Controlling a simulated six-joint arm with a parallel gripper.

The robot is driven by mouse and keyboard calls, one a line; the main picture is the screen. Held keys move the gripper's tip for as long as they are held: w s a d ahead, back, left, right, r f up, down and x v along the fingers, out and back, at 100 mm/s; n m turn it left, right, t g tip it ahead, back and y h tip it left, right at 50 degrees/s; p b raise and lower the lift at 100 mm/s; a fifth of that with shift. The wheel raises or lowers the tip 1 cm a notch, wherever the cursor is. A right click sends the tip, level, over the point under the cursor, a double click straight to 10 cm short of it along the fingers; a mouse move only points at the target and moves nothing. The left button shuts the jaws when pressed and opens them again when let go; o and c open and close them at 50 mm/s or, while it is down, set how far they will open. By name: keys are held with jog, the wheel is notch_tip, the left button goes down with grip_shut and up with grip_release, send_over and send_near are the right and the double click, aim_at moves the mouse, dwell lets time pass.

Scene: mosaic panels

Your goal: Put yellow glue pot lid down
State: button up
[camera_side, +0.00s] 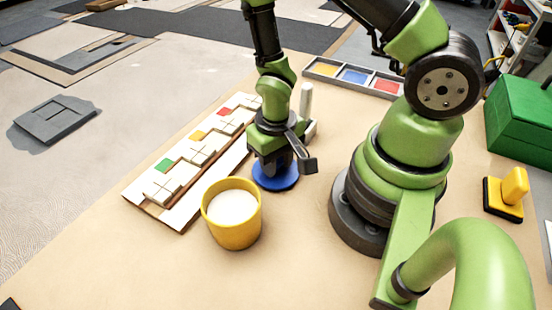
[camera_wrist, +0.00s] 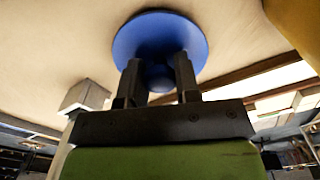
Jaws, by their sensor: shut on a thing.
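The yellow glue pot (camera_side: 235,228) stands upright and uncovered on the table, with white glue inside. Its side also shows at the upper right of the wrist view (camera_wrist: 298,22). The lid is a round blue disc (camera_side: 277,181) with a blue knob, just behind and right of the pot in the side view. My gripper (camera_side: 273,160) points down over it. In the wrist view the two fingers (camera_wrist: 158,72) are shut on the knob, with the blue lid (camera_wrist: 160,30) beyond them. The lid is at or just above the table; I cannot tell whether it touches.
A mosaic panel (camera_side: 150,210) with white, green, yellow and red tiles lies left of my gripper. A grey tray (camera_side: 320,68) with coloured compartments is behind. A white post (camera_side: 306,100) stands close behind my gripper. A yellow-handled tool (camera_side: 512,187) and green box (camera_side: 520,115) are right. The front table is clear.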

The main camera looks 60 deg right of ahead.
jog(key=o, duration=0.9)
jog(key=shift+f, duration=0.1)
jog(key=shift+s+a+r+n+t+y, duration=0.1)
jog(key=shift+s+a+r+t+y, duration=0.65)
jog(key=shift+r, duration=4.25)
jog(key=shift+s+r+n+t+h, duration=0.1)
jog(key=shift+s+r+t, duration=1.4)
jog(key=shift+r, duration=3.5)
jog(key=shift+s+a+r+n+t+y, duration=0.1)
jog(key=shift+s+a+r+t+y, duration=0.65)
jog(key=shift+r, duration=4.25)
jog(key=shift+s+d+t+h, duration=0.1)
jog(key=shift+d+t+h, duration=0.3)
jog(key=shift+t, duration=0.2)
